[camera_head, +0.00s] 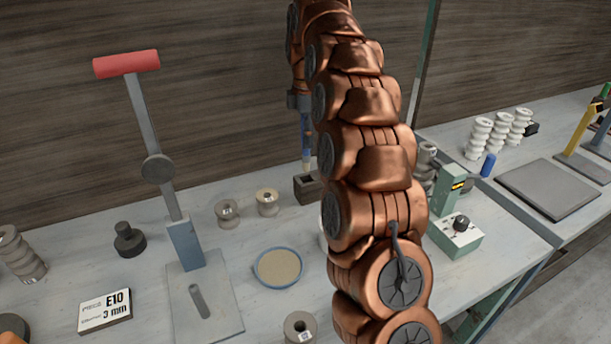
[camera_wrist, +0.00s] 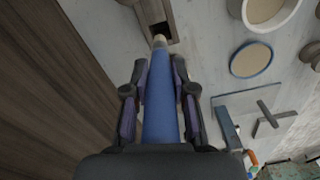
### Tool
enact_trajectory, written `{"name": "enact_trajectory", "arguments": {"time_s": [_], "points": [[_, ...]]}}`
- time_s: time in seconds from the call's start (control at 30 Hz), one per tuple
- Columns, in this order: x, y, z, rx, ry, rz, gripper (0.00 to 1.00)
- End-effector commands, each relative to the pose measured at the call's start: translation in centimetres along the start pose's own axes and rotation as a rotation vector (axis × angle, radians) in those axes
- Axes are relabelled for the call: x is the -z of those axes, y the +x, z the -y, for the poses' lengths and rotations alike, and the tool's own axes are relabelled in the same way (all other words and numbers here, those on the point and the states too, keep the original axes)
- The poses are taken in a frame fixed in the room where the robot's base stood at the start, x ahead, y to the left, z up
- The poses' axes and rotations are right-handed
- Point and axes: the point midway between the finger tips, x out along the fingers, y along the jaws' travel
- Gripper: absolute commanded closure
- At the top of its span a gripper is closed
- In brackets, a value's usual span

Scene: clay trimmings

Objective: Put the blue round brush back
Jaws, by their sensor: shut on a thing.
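My gripper (camera_wrist: 159,72) is shut on the blue round brush (camera_wrist: 163,112), between its two dark fingers. In the head view the brush (camera_head: 305,138) hangs upright, with its blue handle up and its pale tip down. Below it stands a dark brown holder block (camera_head: 304,193) with a square opening, partly hidden by my copper arm. In the wrist view the brush tip lies close to the opening of the holder (camera_wrist: 150,12). I cannot tell whether the tip is just above the opening or slightly inside it.
A blue-rimmed round dish (camera_head: 279,268) and two pale spools (camera_head: 267,202) are near the holder. A red-handled lever press (camera_head: 183,245) stands left, an E10 label block (camera_head: 105,311) in front. A green control box (camera_head: 455,235) is right. The wooden wall is close behind.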

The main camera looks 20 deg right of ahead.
Motion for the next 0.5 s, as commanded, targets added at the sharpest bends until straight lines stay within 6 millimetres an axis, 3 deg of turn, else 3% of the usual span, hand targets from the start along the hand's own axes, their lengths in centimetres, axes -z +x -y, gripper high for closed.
{"name": "enact_trajectory", "arguments": {"time_s": [0.5], "points": [[0.1,5.4,0.1,0.003,-0.001,0.001,1.00]]}}
